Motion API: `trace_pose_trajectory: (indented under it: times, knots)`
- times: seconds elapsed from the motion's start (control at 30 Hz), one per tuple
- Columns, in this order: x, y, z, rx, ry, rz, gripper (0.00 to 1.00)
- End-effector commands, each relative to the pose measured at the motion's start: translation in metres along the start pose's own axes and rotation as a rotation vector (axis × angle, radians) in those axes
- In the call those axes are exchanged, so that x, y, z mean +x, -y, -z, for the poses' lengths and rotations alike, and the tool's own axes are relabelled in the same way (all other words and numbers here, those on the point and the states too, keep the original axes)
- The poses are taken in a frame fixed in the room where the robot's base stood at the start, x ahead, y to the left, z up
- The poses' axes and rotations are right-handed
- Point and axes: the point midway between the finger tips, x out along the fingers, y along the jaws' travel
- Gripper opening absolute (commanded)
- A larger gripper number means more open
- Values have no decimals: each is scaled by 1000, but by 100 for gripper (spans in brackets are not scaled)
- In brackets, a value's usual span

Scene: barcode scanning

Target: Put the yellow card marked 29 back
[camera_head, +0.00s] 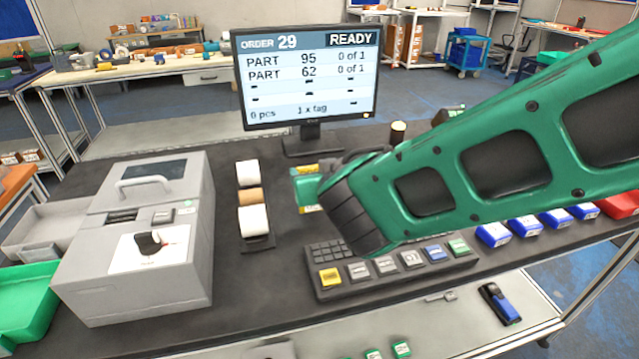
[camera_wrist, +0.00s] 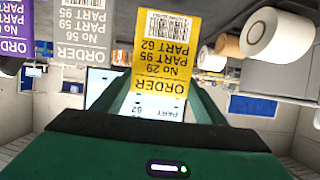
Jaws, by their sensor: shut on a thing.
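The yellow card (camera_wrist: 165,55), printed ORDER No 29, PART 95, PART 62 with a barcode, appears upside down in the wrist view. My gripper (camera_wrist: 160,92) is shut on its lower part as pictured, with the printed face toward the wrist camera. In the head view my green arm hides most of the gripper area. The monitor (camera_head: 305,80) reads ORDER 29, READY, with parts 95 and 62 each at 0 of 1.
A grey machine (camera_head: 145,240) stands at the left of the dark bench. Label rolls (camera_head: 252,205) stand beside it.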

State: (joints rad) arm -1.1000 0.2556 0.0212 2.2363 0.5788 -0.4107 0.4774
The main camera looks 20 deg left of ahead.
Motion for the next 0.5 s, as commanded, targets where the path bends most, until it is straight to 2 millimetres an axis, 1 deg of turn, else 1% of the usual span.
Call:
trace_pose_trajectory:
  times: [0.03, 0.1, 0.2, 0.5]
  knots:
    - [3, 0, -8, -4, 3, 0, 33]
    - [7, 0, -18, -4, 4, 0, 33]
    - [10, 0, -27, -3, 3, 0, 33]
    - [11, 0, -28, -1, 1, 0, 33]
